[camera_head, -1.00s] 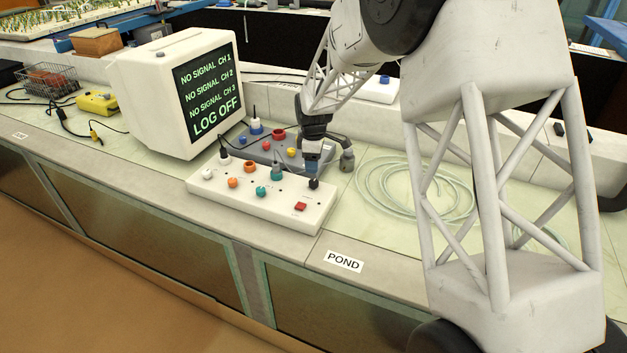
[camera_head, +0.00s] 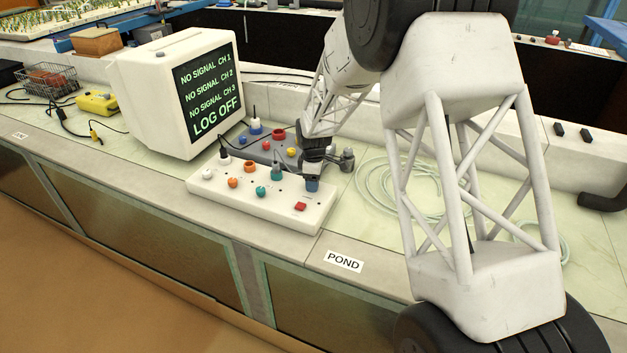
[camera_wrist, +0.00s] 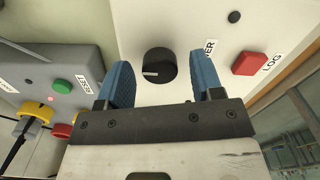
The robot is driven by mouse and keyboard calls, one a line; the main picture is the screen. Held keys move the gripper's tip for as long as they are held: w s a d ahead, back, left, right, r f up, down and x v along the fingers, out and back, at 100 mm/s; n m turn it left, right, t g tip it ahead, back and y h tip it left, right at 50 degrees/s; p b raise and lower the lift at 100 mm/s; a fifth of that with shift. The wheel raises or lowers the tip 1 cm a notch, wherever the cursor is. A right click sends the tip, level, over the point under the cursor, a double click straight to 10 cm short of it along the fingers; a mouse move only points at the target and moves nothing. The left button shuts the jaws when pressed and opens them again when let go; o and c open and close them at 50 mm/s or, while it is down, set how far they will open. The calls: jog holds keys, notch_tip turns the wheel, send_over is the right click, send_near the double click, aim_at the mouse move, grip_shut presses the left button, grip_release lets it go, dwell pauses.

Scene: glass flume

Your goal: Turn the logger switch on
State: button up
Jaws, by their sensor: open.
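The black round knob (camera_wrist: 160,70), with a pale pointer mark toward the left, is on the white control box (camera_head: 260,204). My gripper (camera_wrist: 161,63) is open, one blue finger on each side of the knob, with gaps visible. In the head view my gripper (camera_head: 312,184) is at the box's right end and hides the knob. A red square button labelled LOG (camera_wrist: 248,63) is nearby. The monitor (camera_head: 208,95) reads LOG OFF.
A grey box (camera_head: 262,148) with coloured knobs stands close behind the white box. Orange and teal knobs and cable plugs crowd the white box's left part. A coiled clear hose (camera_head: 372,196) lies to the right. A POND label (camera_head: 343,261) is on the front edge.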

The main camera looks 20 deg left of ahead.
jog(key=shift+c, duration=0.2)
jog(key=c, duration=0.9)
jog(key=shift+m, duration=0.4)
jog(key=m, duration=0.8)
jog(key=shift+m, duration=0.4)
jog(key=m, duration=0.4)
jog(key=shift+m, duration=2.2)
